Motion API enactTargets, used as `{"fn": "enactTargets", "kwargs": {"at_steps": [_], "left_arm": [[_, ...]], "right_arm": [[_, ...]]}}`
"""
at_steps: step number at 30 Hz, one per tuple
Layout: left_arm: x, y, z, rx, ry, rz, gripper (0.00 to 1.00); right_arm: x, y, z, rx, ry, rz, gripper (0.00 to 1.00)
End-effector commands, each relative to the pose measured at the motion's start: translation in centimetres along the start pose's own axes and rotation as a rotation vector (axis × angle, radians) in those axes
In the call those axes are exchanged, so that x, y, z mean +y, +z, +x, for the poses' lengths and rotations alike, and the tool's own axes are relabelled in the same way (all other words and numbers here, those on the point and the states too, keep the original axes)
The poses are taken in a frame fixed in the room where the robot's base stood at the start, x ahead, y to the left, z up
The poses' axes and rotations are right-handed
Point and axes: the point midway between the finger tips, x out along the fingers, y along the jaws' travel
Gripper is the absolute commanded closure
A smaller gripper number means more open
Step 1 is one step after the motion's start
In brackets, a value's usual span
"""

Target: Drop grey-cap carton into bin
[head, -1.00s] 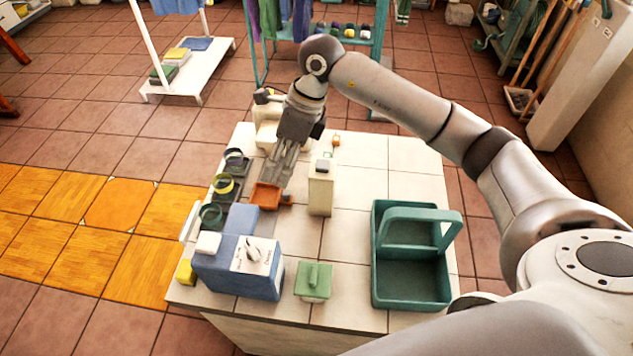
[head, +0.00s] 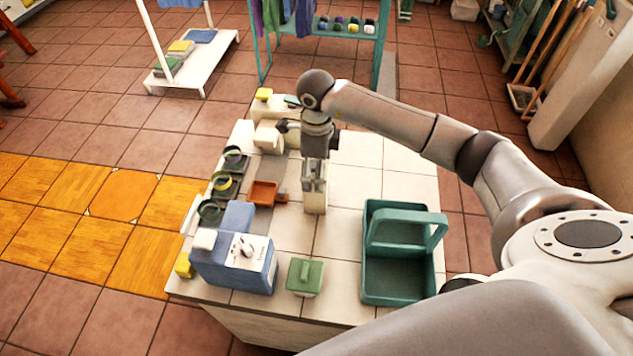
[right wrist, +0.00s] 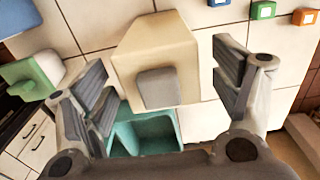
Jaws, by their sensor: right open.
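The cream carton (head: 315,203) stands upright near the middle of the tiled counter, mostly hidden behind my right gripper in the head view. In the right wrist view the carton (right wrist: 135,62) shows its grey cap (right wrist: 158,88) between the fingers. My right gripper (head: 315,182) points down over the carton. Its fingers are open on both sides of it, with gaps visible in the right wrist view (right wrist: 162,82). The teal bin (head: 398,282) with a handle stands on the counter's right side; part of it also shows in the right wrist view (right wrist: 155,133). My left gripper is not in view.
A green lidded box (head: 304,279) and a blue box (head: 243,272) stand at the counter's front. A small orange tray (head: 262,193) lies left of the carton. Dark holders with round items (head: 225,186) line the left edge. The counter's back right is clear.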

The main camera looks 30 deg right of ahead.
Motion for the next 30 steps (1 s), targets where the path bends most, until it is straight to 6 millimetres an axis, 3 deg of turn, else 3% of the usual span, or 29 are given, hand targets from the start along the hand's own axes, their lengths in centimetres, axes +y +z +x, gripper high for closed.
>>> {"fn": "enactTargets", "kwargs": {"at_steps": [6,13,24,30], "left_arm": [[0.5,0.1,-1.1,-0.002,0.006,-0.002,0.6],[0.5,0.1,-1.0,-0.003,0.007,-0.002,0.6],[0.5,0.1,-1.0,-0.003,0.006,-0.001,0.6],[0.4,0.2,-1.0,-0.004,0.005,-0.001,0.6]], "right_arm": [[0.0,0.0,2.2,0.0,0.0,0.0,0.17],[0.0,0.0,2.4,-0.002,-0.001,0.0,0.17],[0.0,0.0,2.3,-0.002,-0.001,0.0,0.62],[0.0,0.0,2.3,-0.002,-0.001,0.0,0.66]]}}
